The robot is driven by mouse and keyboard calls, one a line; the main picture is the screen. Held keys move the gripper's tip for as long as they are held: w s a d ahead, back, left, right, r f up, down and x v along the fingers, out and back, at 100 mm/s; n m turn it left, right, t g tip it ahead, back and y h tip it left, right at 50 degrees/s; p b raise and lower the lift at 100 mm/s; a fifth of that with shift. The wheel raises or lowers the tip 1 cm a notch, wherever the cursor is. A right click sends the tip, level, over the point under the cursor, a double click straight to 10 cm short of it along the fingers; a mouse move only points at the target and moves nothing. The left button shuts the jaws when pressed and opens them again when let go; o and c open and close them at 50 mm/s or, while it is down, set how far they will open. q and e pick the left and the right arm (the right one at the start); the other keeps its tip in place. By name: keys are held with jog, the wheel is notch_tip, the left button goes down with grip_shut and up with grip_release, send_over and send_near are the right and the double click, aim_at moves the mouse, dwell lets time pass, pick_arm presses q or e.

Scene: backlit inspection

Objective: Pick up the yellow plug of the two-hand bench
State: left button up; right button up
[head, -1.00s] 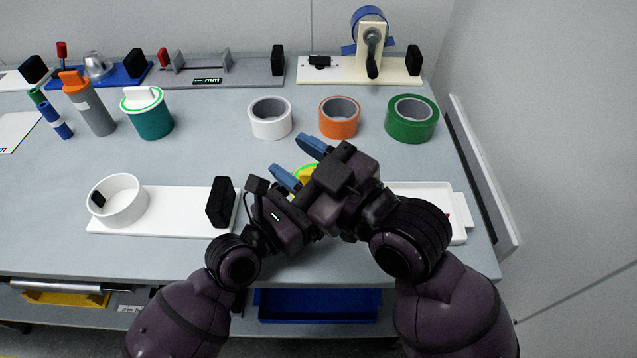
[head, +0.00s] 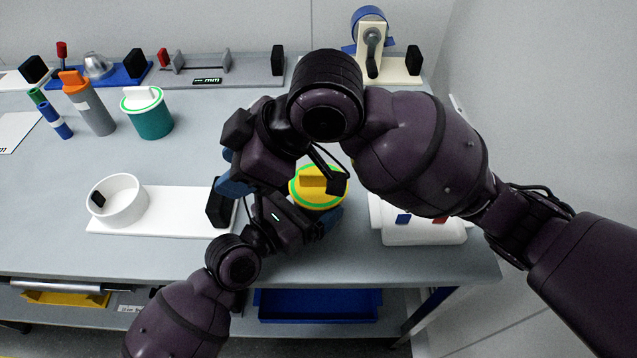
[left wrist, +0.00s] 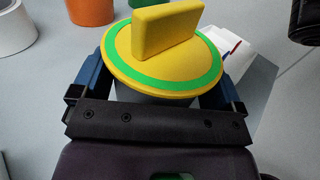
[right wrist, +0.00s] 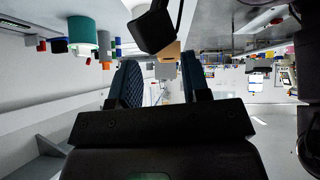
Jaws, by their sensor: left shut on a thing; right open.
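The yellow plug (head: 325,198), a round lid with a raised bar handle and a green ring, sits on top of a grey body (left wrist: 150,101). It fills the top of the left wrist view (left wrist: 150,65). My left gripper (left wrist: 155,92) is shut with one finger on each side of this grey body, just below the yellow rim. In the head view the plug partly hides the left fingers. My right gripper (head: 230,172) is open and empty, left of the plug and apart from it. Its fingers (right wrist: 160,82) have nothing between them.
A teal pot (head: 152,122) with a white lid and a grey cylinder (head: 95,110) stand at the left. A white board (head: 165,225) with a white ring and black block lies front left. A white tray (head: 425,238) lies right. My right arm crosses the middle.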

jog(key=h, duration=1)
send_near(318, 173)
jog(key=f, duration=0.3)
jog(key=shift+w+d+g, duration=0.2)
jog(key=shift+d+g, duration=0.05)
jog(key=shift+g, duration=0.15)
jog(key=shift+w+d+f, duration=0.1)
jog(key=shift+d+f, duration=0.05)
jog(key=shift+f, duration=1.45)
jog(key=shift+w+d+f, duration=0.1)
jog(key=shift+f, duration=1.5)
jog(key=shift+c, duration=0.4)
grip_shut()
